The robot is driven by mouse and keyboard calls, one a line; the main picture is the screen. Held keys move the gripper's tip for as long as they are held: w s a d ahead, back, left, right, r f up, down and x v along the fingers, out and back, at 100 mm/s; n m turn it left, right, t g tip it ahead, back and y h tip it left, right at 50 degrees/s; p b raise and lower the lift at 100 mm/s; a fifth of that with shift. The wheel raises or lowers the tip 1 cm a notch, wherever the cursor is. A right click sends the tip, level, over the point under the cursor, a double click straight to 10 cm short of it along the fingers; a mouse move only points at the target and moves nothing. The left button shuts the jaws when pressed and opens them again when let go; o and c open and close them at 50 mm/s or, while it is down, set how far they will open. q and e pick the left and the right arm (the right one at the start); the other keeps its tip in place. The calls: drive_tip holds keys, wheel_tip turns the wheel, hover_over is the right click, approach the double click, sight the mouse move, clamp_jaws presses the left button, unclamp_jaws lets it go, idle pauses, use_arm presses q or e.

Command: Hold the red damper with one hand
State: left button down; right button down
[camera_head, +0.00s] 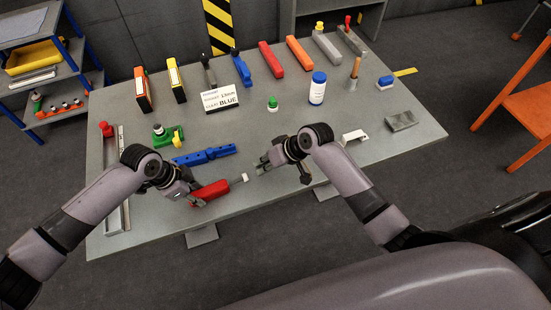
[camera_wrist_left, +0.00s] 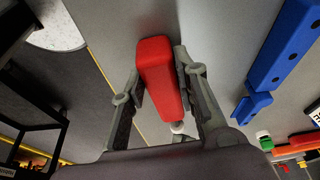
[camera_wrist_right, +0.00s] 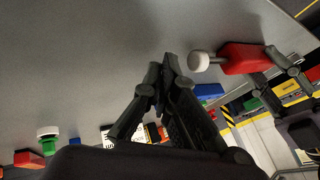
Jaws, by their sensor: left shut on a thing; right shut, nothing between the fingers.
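The red damper (camera_head: 210,191) is a red block with a short rod and a white end cap, near the front edge of the grey table. My left gripper (camera_head: 191,194) is shut on its red body. In the left wrist view the red damper (camera_wrist_left: 160,75) lies between the fingers of my left gripper (camera_wrist_left: 155,85). My right gripper (camera_head: 261,165) is shut and empty, a little right of the white cap and apart from it. In the right wrist view its closed fingertips (camera_wrist_right: 168,65) are near the white cap (camera_wrist_right: 198,61).
A blue slotted bar (camera_head: 204,156) lies just behind the damper. Several colored blocks line the far edge. A grey rail (camera_head: 117,200) lies at the left edge.

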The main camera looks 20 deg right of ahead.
drive_tip(key=shift+s+a, duration=0.1)
drive_tip(key=shift+a, duration=1)
drive_tip(key=a, duration=0.4)
drive_tip(key=shift+s+a, duration=0.15)
drive_tip(key=shift+s, duration=0.05)
drive_tip(key=d, duration=0.4)
drive_tip(key=shift+w+d, duration=0.1)
drive_tip(key=shift+d, duration=0.25)
drive_tip(key=v, duration=0.9)
drive_tip(key=shift+r, duration=0.45)
